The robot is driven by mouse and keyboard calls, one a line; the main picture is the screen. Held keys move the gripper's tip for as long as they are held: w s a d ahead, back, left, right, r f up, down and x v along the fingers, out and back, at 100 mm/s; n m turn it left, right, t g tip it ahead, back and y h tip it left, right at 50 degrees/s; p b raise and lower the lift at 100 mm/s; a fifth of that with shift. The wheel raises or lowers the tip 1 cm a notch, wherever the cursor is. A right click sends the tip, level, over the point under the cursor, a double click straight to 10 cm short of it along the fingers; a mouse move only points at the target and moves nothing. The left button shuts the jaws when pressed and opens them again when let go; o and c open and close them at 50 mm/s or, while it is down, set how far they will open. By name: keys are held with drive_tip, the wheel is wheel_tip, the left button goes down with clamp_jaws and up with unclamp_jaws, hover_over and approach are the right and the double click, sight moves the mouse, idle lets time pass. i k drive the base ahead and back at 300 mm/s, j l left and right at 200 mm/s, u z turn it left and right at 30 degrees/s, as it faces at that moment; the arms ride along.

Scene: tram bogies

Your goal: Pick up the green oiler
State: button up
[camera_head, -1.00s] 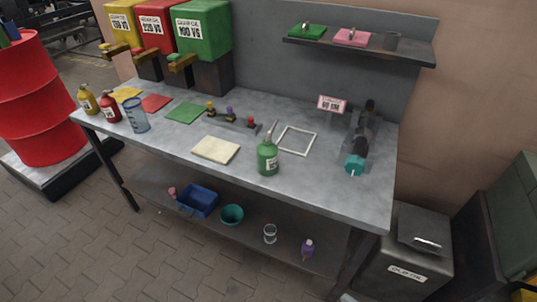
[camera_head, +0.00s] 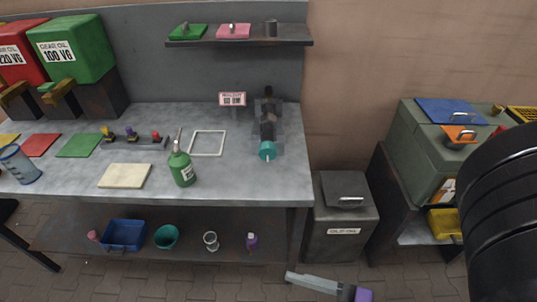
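The green oiler (camera_head: 181,170) stands upright on the grey workbench (camera_head: 225,180), near its front edge. It has a white label and a thin spout pointing up. A cream pad (camera_head: 125,176) lies to its left, and a white square outline (camera_head: 208,144) is marked on the bench behind it to the right. Nothing covers the oiler. My gripper is not recognisable in view. A large black rounded shape at the right edge looks like part of my arm, well apart from the oiler.
A teal-ended tool (camera_head: 267,150) is at the bench's right. A clear blue-rimmed jug (camera_head: 20,165) stands at the left. A shelf (camera_head: 240,42) hangs above. An old-oil bin (camera_head: 340,220) stands right of the bench. A grey, purple-ended object (camera_head: 325,286) shows low in front.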

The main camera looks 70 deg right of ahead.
sight(180, 162)
drive_tip(key=i+j+z, duration=0.15)
drive_tip(key=j, duration=0.2)
drive_tip(key=i+j+z, duration=0.2)
drive_tip(key=j, duration=0.15)
drive_tip(key=i+j+z, duration=0.15)
drive_tip(key=j, duration=0.25)
